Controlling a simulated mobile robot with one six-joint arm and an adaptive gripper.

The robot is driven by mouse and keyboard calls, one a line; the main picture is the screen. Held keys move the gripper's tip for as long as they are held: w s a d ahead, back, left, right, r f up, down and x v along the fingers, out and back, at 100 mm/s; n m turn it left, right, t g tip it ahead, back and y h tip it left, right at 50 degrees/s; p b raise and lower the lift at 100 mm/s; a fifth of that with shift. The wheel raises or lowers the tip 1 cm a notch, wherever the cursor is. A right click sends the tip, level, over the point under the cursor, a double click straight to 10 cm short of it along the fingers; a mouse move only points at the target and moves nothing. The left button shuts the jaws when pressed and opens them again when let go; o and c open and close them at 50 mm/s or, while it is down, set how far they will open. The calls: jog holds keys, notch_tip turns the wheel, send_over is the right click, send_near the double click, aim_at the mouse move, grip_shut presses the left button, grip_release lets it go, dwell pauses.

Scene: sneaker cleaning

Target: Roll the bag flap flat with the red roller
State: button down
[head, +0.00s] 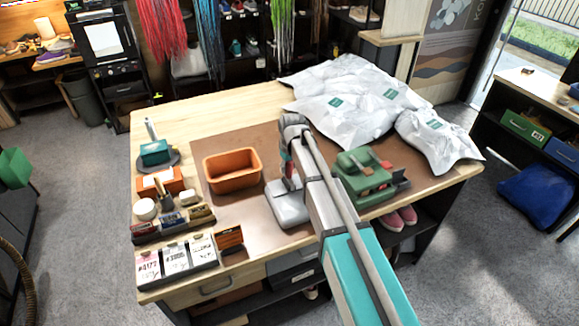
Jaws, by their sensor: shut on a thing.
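My gripper (289,180) is above the brown mat, between the orange tub and the green stand, seen from behind along my arm. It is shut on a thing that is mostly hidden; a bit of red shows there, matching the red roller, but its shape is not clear. Silvery-white bags with small green labels lie at the back right of the table. The large crumpled bag (345,82) is farther back, and a smaller bag (438,138) reaches the right table edge. I cannot tell which part is the flap. My gripper is apart from both bags.
A light grey block (284,214) lies just below my gripper. The orange tub (232,170) stands left, the green stand (360,190) right. Cards (176,260), small boxes and a teal brush (154,152) line the left side. The brown mat (240,138) is bare behind the tub.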

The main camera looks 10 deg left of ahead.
jog(key=shift+s+a, duration=0.15)
jog(key=shift+s+a+r, duration=0.1)
jog(key=shift+s+a, duration=0.3)
jog(key=shift+a, duration=0.3)
jog(key=shift+s+a, duration=0.4)
jog(key=shift+a, duration=0.25)
notch_tip(320, 180, up, 8)
jog(key=p, duration=0.8)
dwell(0.6)
jog(key=shift+s, duration=0.1)
dwell(0.5)
